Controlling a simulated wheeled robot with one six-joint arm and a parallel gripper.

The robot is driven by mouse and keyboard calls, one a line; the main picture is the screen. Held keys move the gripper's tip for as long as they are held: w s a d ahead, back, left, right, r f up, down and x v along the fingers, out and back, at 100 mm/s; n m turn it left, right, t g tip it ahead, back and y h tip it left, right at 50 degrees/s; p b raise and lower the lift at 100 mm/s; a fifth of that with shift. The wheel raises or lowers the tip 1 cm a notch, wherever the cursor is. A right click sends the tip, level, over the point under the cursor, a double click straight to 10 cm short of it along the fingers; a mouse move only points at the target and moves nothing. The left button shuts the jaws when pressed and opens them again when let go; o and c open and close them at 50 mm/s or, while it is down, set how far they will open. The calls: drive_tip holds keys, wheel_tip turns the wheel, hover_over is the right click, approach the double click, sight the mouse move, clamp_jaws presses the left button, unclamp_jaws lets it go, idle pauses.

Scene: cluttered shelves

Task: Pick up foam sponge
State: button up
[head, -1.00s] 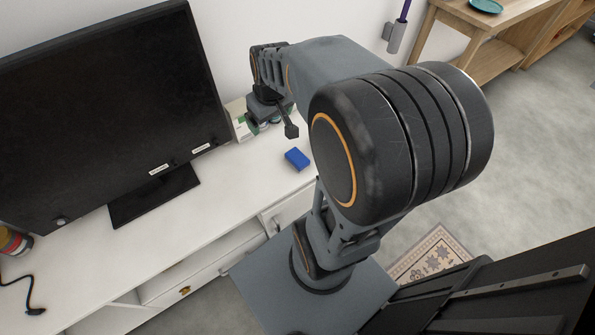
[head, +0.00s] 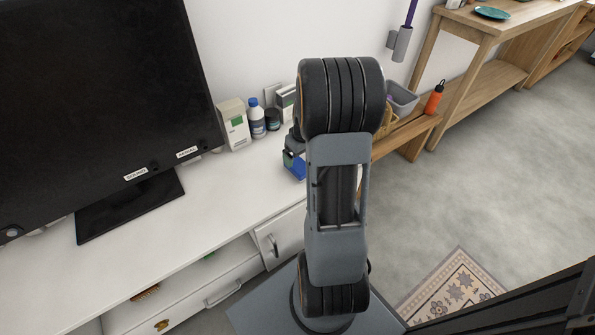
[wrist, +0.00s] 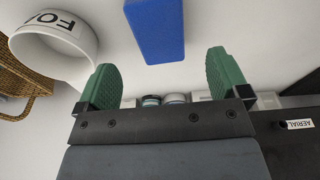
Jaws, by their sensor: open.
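The foam sponge is a blue block on the white cabinet top; in the head view the sponge (head: 296,169) shows only in part beside my arm. In the wrist view the sponge (wrist: 155,28) lies at the top middle, ahead of the gap between my green fingers. My gripper (wrist: 160,62) is open and empty, with one finger to each side of the sponge's line. In the head view my gripper (head: 289,157) is mostly hidden by my arm, close to the sponge.
A black screen (head: 100,100) stands on the cabinet (head: 160,240) at left. A carton (head: 233,125) and a blue-capped bottle (head: 257,120) stand behind the sponge. The wrist view shows a white lettered bowl (wrist: 70,50) and a wicker basket (wrist: 20,85) at left.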

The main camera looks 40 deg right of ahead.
sight(298, 164)
drive_tip(key=shift+w+f+b, duration=0.2)
drive_tip(key=shift+f+b, duration=0.3)
drive_tip(key=shift+f, duration=0.65)
drive_tip(key=shift+w+f+b, duration=0.2)
drive_tip(key=shift+f+b, duration=0.25)
drive_tip(key=shift+f, duration=0.75)
drive_tip(key=shift+w+f+b, duration=0.2)
drive_tip(key=shift+f+b, duration=0.3)
drive_tip(key=shift+f, duration=0.65)
drive_tip(key=shift+r, duration=0.1)
drive_tip(key=c, duration=1)
wheel_tip(298, 164, up, 4)
drive_tip(key=shift+s+d+f+p, duration=0.1)
drive_tip(key=shift+p, duration=0.75)
drive_tip(key=s+d+r, duration=0.1)
drive_tip(key=s+d+r+p, duration=0.1)
drive_tip(key=r, duration=0.1)
drive_tip(key=s+d+r+p, duration=0.1)
drive_tip(key=r, duration=0.1)
drive_tip(key=s+d+r, duration=0.1)
drive_tip(key=s+d, duration=0.1)
drive_tip(key=s+d+r+p, duration=0.1)
drive_tip(key=s+d, duration=0.1)
drive_tip(key=s, duration=0.1)
drive_tip(key=s+d+r+p, duration=0.1)
drive_tip(key=s+d+r, duration=0.1)
drive_tip(key=shift+s+r, duration=0.1)
drive_tip(key=shift+s, duration=0.05)
